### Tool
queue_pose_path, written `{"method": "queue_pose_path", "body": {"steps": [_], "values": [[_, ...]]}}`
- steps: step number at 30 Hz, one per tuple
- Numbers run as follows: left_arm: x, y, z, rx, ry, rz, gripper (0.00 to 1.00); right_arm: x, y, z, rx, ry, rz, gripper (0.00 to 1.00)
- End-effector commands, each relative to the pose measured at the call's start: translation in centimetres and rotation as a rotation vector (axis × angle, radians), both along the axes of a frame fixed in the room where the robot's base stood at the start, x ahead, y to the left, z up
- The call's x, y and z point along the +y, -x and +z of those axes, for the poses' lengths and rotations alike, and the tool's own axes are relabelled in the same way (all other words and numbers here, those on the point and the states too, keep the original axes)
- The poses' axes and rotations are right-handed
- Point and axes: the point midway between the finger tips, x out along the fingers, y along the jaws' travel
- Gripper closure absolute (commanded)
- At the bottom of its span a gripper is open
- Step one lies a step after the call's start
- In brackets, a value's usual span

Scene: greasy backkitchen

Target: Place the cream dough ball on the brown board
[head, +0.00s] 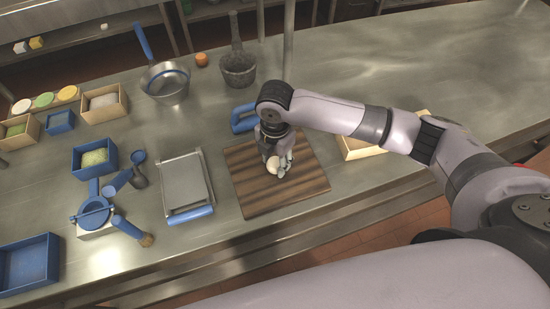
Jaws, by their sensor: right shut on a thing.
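The cream dough ball (273,165) is between the fingers of my right gripper (277,168), which is shut on it. The gripper points down over the brown board (252,200), a dark striped wooden board on the steel counter. The ball appears at or just above the middle of the board; I cannot tell whether it touches the wood. The fingers hide part of the ball, and my right wrist hides part of the board's far edge. My left gripper is not in view.
A flat metal tray with a blue handle (183,184) lies left of the board. A blue-handled item (243,118) is behind it, and a shallow wooden tray (357,150) is to the right, partly behind my arm. The counter's far right is clear.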

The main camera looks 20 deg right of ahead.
Motion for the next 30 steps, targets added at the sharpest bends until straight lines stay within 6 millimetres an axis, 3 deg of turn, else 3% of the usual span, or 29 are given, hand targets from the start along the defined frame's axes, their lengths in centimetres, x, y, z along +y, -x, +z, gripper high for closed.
{"method": "queue_pose_path", "body": {"steps": [8, 9, 17, 26, 30], "values": [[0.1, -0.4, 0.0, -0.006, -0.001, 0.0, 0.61, 0.0, 0.0, -0.3, 0.0, 0.0, 0.0, 0.81], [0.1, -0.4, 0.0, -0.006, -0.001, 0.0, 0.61, 0.0, 0.0, -0.2, 0.0, 0.0, 0.0, 0.59], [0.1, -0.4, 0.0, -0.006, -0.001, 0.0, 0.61, 0.0, 0.0, -0.2, 0.0, 0.0, 0.0, 0.42], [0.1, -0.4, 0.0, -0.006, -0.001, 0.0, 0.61, 0.0, 0.0, -0.1, -0.001, -0.001, 0.0, 0.41], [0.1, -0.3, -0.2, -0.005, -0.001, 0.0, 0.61, 0.1, -0.1, 1.0, -0.002, -0.002, 0.001, 0.41]]}}
